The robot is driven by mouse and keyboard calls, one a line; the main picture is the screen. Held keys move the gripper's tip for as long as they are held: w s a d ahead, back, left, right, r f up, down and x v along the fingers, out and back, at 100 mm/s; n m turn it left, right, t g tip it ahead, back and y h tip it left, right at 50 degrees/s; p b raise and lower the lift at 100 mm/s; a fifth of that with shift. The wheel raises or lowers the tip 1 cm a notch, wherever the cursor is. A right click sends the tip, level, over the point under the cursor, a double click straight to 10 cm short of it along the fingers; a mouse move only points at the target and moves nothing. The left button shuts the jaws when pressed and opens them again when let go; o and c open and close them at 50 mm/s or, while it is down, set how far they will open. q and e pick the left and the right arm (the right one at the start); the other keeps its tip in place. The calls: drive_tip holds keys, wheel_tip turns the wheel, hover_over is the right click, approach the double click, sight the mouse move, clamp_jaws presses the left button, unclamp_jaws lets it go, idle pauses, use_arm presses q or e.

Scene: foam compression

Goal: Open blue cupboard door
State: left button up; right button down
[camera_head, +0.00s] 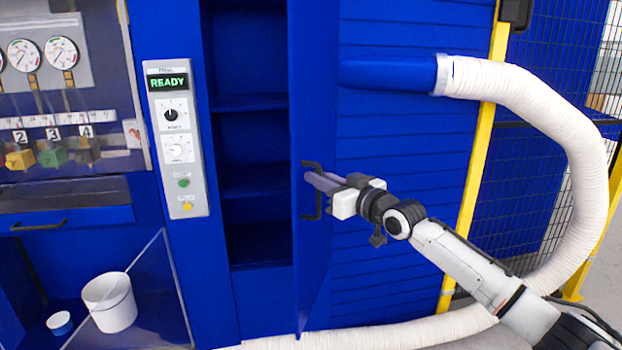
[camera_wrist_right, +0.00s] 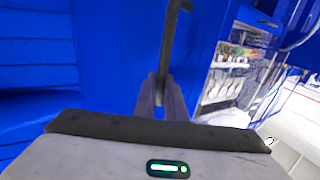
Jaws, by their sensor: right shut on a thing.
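The blue cupboard door (camera_head: 312,90) stands swung open toward me, seen nearly edge-on in the head view. Behind it, to the left, the cupboard's blue shelves (camera_head: 250,103) show and look empty. A dark bar handle (camera_head: 312,208) is on the door. My right gripper (camera_head: 312,180) comes from the right and is shut on this handle. In the right wrist view the handle (camera_wrist_right: 172,45) runs down between the fingers of my right gripper (camera_wrist_right: 163,88). My left gripper is in neither view.
A grey control panel (camera_head: 178,140) reading READY is left of the cupboard. A white hose (camera_head: 560,115) curves down on the right and along the floor. A yellow post (camera_head: 472,185) and mesh fence stand behind it. A white bucket (camera_head: 112,303) sits at the lower left.

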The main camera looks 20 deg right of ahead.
drive_tip(key=shift+d+r, duration=0.2)
drive_tip(key=c, duration=2)
unclamp_jaws()
drive_tip(key=shift+o, duration=0.9)
drive_tip(key=shift+f, duration=0.15)
drive_tip(key=b+v, duration=0.1)
drive_tip(key=v, duration=0.9)
drive_tip(key=shift+s, duration=0.15)
